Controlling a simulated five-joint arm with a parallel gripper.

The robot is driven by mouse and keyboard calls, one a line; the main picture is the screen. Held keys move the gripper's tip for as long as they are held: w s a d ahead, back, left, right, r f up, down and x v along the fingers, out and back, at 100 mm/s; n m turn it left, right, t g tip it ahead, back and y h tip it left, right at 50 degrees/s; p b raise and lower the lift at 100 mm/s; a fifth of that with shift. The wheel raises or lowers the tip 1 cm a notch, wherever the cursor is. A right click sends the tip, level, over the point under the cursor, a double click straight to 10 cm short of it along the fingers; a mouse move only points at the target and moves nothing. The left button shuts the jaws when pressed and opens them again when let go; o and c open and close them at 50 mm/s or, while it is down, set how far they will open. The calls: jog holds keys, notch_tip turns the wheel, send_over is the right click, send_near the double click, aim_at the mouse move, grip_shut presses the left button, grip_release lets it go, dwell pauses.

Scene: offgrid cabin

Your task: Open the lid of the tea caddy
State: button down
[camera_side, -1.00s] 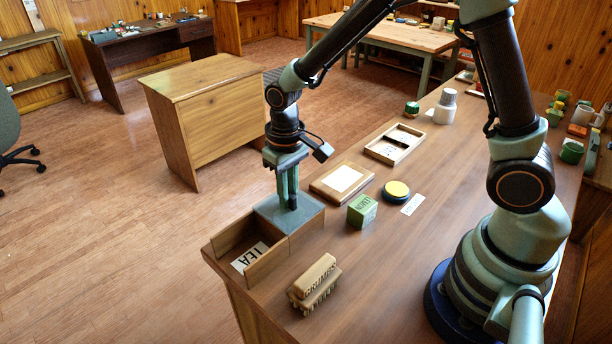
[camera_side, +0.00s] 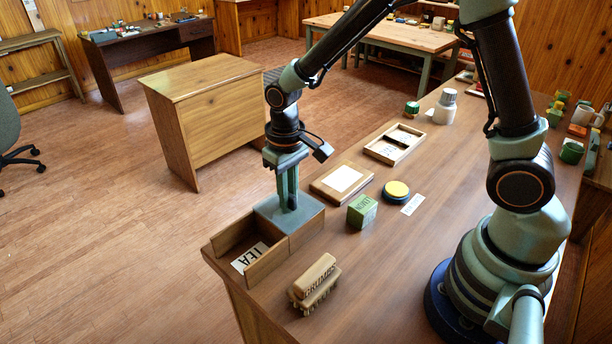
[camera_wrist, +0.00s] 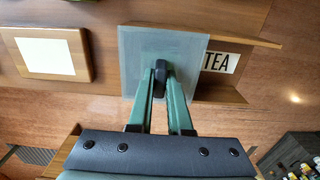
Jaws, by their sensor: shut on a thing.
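The tea caddy (camera_side: 270,265) is a wooden box at the near left corner of the desk. Its flat grey-blue lid (camera_side: 310,215) lies over the box's far end, and the near part is uncovered, showing a white TEA label (camera_side: 250,257) inside. In the wrist view the lid (camera_wrist: 135,45) lies beside the TEA label (camera_wrist: 222,62). My gripper (camera_side: 292,205) points down at the lid. In the wrist view my gripper (camera_wrist: 161,80) is shut on the lid's dark knob (camera_wrist: 160,72). The knob is mostly hidden in the side view.
A wooden brush (camera_side: 314,283) marked CRUMBS, a green box (camera_side: 362,211), a yellow-topped round tin (camera_side: 396,190) and a wooden frame (camera_side: 342,182) are near the caddy. An open tray (camera_side: 395,144) lies farther back. The desk's middle right is clear.

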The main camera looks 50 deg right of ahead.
jog(key=a, duration=1)
jog(key=shift+a, duration=0.15)
jog(key=c, duration=0.8)
grip_release()
jog(key=shift+c, duration=0.2)
notch_tip(320, 180, up, 12)
jog(key=shift+r, duration=0.1)
notch_tip(320, 180, up, 5)
jog(key=t, duration=0.2)
send_over(296, 216)
jog(key=s+d+t, duration=0.3)
jog(key=s+d, duration=0.3)
jog(key=d, duration=0.3)
jog(key=shift+s+r+t, duration=0.2)
jog(key=shift+r+t, duration=0.1)
